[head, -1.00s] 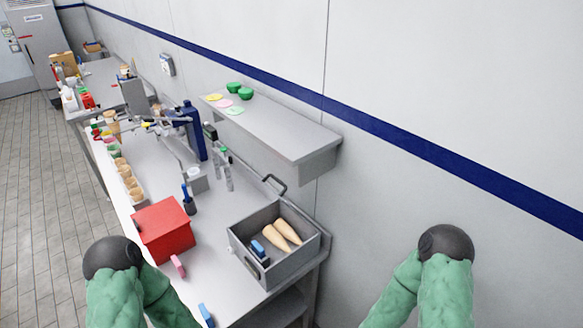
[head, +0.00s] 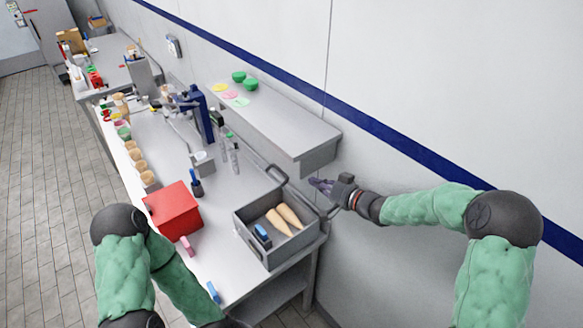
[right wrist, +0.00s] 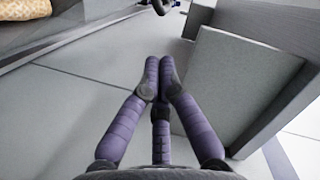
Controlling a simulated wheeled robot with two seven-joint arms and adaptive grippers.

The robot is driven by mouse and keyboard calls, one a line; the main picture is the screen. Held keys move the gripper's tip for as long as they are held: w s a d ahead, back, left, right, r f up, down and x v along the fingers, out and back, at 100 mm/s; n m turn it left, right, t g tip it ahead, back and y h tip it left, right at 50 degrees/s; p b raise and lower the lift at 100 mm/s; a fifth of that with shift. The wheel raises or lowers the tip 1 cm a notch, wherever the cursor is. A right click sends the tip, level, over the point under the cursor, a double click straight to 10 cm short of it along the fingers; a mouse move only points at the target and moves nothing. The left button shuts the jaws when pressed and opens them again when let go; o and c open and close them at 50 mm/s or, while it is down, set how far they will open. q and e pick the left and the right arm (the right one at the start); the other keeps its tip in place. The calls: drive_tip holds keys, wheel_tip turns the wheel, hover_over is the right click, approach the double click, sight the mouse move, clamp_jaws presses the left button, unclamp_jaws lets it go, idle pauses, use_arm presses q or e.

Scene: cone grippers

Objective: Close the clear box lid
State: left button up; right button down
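An open-topped grey box (head: 243,216) stands at the near right end of the table in the head view. Two tan cones (head: 289,216) and a blue item (head: 262,235) lie inside. A dark handle (head: 277,172) stands up behind the box; I cannot make out a clear lid panel. My right gripper (head: 314,183) is right of this handle, near the wall and below the shelf, apart from the box. In the right wrist view my right gripper (right wrist: 160,70) shows its fingertips close together with nothing visible held; its opening is unclear. My left gripper is below the frame.
A grey wall shelf (head: 262,115) with green bowls (head: 239,77) overhangs the table near my right gripper. A red box (head: 173,210) stands left of the grey box. Pink (head: 188,245) and blue (head: 213,291) items lie at the table's front.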

drive_tip(key=r+x, duration=0.2)
drive_tip(key=x, duration=0.8)
drive_tip(key=shift+a+r+y, duration=0.15)
drive_tip(key=shift+a+y, duration=0.15)
drive_tip(key=shift+y, duration=0.1)
drive_tip(key=shift+n, duration=0.3)
drive_tip(key=shift+s+a+f+b, duration=0.25)
drive_tip(key=shift+s+a+b, duration=0.15)
drive_tip(key=shift+a+b, duration=0.2)
drive_tip(key=shift+n, duration=0.3)
drive_tip(key=shift+s+a+f+n+h+b, duration=0.3)
drive_tip(key=shift+s+a+f+b, duration=0.25)
drive_tip(key=shift+a+b, duration=0.35)
drive_tip(key=shift+s+a+f+n+t+h+b, duration=0.15)
drive_tip(key=shift+s+a+f+n+h+b, duration=0.4)
drive_tip(key=shift+s+a+f+b, duration=1.95)
drive_tip(key=shift+s+a+f+n+t+h+b, duration=0.15)
drive_tip(key=shift+a+f+n+b, duration=0.9)
drive_tip(key=shift+f+b, duration=3.1)
drive_tip(key=shift+s+a+f+n+t+h+b, duration=0.1)
drive_tip(key=shift+s+a+f+n+h+b, duration=0.4)
drive_tip(key=shift+s+a+f+b, duration=3)
